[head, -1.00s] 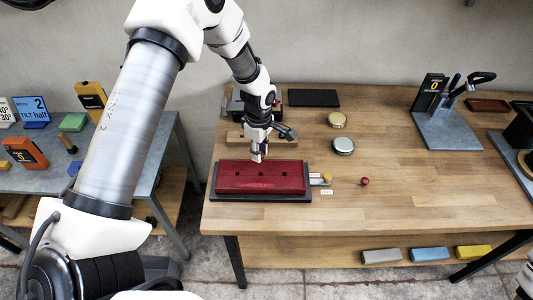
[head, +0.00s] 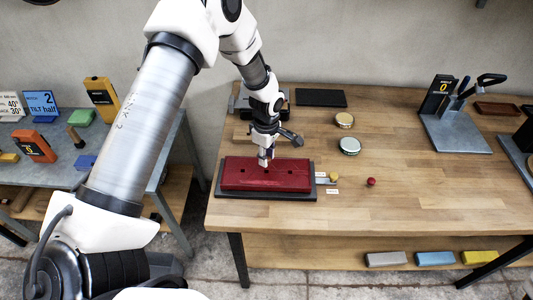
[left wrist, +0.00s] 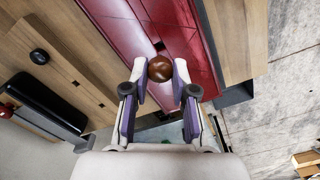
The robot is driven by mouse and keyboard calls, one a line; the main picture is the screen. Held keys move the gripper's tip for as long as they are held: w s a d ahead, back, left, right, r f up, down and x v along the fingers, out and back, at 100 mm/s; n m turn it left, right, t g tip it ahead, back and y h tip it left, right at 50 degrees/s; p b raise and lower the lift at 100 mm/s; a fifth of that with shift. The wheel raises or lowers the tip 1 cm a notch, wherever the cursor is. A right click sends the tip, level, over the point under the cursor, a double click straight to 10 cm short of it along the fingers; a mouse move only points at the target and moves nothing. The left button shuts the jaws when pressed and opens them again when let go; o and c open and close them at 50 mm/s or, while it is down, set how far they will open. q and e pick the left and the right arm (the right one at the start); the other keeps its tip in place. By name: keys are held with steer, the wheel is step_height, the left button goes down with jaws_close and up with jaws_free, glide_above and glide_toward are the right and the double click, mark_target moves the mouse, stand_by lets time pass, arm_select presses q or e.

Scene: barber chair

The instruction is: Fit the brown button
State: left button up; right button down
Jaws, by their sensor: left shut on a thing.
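The dark red cushioned panel (head: 235,176) lies in a dark frame on the wooden bench, with small dark holes along its middle. My left gripper (head: 266,161) points down over the middle of the panel in the head view. In the left wrist view, the fingers (left wrist: 160,72) are shut on the glossy round brown button (left wrist: 159,69), one on each side. The button is over the red panel (left wrist: 185,45), near a dark hole just beyond it. I cannot tell whether the button touches the panel. In the head view, the gripper hides the button and the middle hole.
A yellow button (head: 334,177) and a red button (head: 371,182) sit right of the panel. Two round tins (head: 349,145), a black tray (head: 321,98) and a tool stand (head: 455,131) are farther back. The bench front right is clear.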

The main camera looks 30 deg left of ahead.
arm_select(q)
steer(key=shift+f+b, duration=1)
steer(key=shift+f, duration=1.2)
steer(key=o, duration=0.9)
step_height(320, 180, up, 12)
